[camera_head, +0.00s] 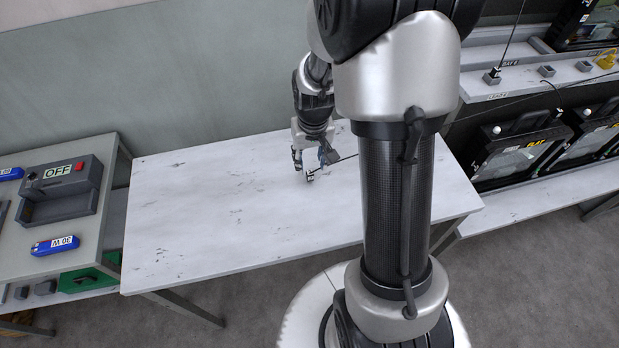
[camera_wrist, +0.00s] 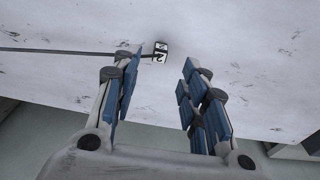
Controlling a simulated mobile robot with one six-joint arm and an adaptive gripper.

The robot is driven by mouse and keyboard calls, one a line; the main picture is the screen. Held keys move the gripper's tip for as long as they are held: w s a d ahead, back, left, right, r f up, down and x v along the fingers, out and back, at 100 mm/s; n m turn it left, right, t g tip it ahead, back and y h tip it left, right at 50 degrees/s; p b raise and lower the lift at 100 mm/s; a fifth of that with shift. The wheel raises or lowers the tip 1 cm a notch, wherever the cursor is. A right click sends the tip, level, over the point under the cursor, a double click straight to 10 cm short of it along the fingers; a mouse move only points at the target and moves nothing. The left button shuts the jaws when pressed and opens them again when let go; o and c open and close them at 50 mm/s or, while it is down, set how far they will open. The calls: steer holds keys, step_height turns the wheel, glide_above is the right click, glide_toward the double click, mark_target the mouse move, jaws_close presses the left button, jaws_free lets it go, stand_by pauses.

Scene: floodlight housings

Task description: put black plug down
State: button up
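The black plug (camera_wrist: 161,51) shows in the wrist view with a white label that looks like a 2. A dark cable (camera_wrist: 60,51) runs from it to the left. The plug appears to lie on the white worktable (camera_wrist: 240,60), just past my fingertips and nearer the left finger. My gripper (camera_wrist: 160,64) is open, its blue-padded fingers spread apart with bare table between them. In the head view my gripper (camera_head: 308,166) is low over the table's back part. The cable (camera_head: 346,158) shows there to its right; the plug itself is hard to make out.
The worktable is clear to the left. A bench at left holds a grey box marked OFF (camera_head: 62,183) and blue devices (camera_head: 55,245). At right, a shelf carries a black plug (camera_head: 492,76) and a yellow plug (camera_head: 605,59), above floodlight housings marked FLAT (camera_head: 518,155).

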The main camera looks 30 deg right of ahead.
mark_target(310, 172)
steer(key=f, duration=0.2)
steer(key=f+b, duration=0.1)
steer(key=f, duration=0.1)
steer(key=f+b, duration=0.1)
steer(key=shift+w+d+f, duration=0.15)
steer(key=shift+w+f, duration=0.2)
steer(key=shift+f, duration=0.05)
steer(key=shift+r, duration=0.1)
steer(key=shift+c, duration=0.6)
jaws_close()
steer(key=shift+r, duration=0.15)
